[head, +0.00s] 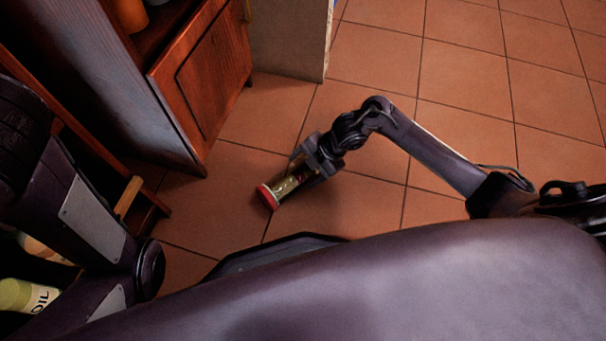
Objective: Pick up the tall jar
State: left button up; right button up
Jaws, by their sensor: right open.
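The tall jar (287,187) is a clear cylinder with a red end and greenish-yellow contents. It shows in the middle of the head view against the floor tiles, with its red end pointing down and left. My right gripper (306,171) is at the jar's other end, with its open fingers on either side of the jar. The gripper hides that end, and I cannot tell whether the fingers touch the glass. I cannot tell whether the jar is on the floor or above it. My left arm comes in at the left, but its gripper is out of view.
A dark wood cabinet (211,75) with a door stands at the upper left, beside a grey wall end (289,40). A bottle marked OIL (28,296) is at the lower left, near wooden shelving. The tiled floor (465,65) at the upper right is clear.

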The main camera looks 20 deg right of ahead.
jog(key=shift+w+f, duration=0.1)
jog(key=c, duration=0.7)
jog(key=shift+c, duration=0.8)
